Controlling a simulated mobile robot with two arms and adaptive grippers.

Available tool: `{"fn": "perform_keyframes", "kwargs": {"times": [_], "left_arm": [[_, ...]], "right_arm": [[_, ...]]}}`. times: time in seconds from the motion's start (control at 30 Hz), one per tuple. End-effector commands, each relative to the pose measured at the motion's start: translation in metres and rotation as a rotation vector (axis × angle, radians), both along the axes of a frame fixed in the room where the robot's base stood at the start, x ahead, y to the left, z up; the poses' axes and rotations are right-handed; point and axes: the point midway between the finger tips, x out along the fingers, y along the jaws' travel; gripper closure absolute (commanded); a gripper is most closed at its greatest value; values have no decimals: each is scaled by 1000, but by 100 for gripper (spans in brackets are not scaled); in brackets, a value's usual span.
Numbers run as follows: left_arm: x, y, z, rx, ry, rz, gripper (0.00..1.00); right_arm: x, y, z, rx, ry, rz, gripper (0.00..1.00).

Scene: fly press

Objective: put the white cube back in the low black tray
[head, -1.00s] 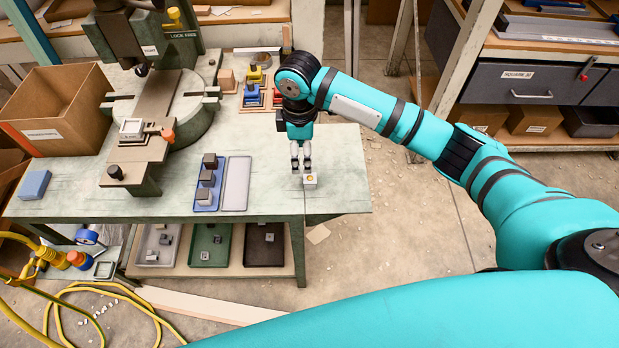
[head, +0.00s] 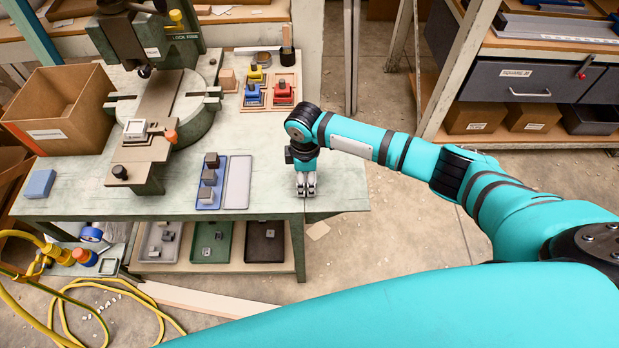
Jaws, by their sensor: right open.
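My right gripper (head: 305,190) is open and points down at the front right edge of the green workbench top (head: 340,175). The white cube with an orange spot, seen on the bench top here a second ago, cannot be made out now; the gripper covers that place. I cannot tell whether the fingers touch it. The low black tray (head: 262,255) is on the shelf under the bench, at the right end of the row, with a small grey-white piece (head: 270,233) in it. My left gripper is not in view.
A green tray (head: 212,254) and a grey tray (head: 155,254) stand beside the black one. On the bench are a blue tray (head: 207,203) of grey blocks, an empty pale tray (head: 237,185), the fly press (head: 150,140) and a cardboard box (head: 60,110).

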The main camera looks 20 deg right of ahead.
Motion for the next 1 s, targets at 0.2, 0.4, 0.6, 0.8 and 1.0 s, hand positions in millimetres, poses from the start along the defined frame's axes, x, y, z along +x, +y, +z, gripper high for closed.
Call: {"fn": "perform_keyframes", "kwargs": {"times": [0.2,0.4,0.6,0.8,1.0], "left_arm": [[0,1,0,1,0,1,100],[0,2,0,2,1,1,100],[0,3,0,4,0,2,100],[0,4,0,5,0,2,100],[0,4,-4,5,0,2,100]], "right_arm": [[0,0,0,0,0,0,57],[0,0,1,0,0,0,84],[0,0,1,1,-1,0,100],[0,0,1,1,-1,0,100],[1,0,11,1,-2,0,100]]}}
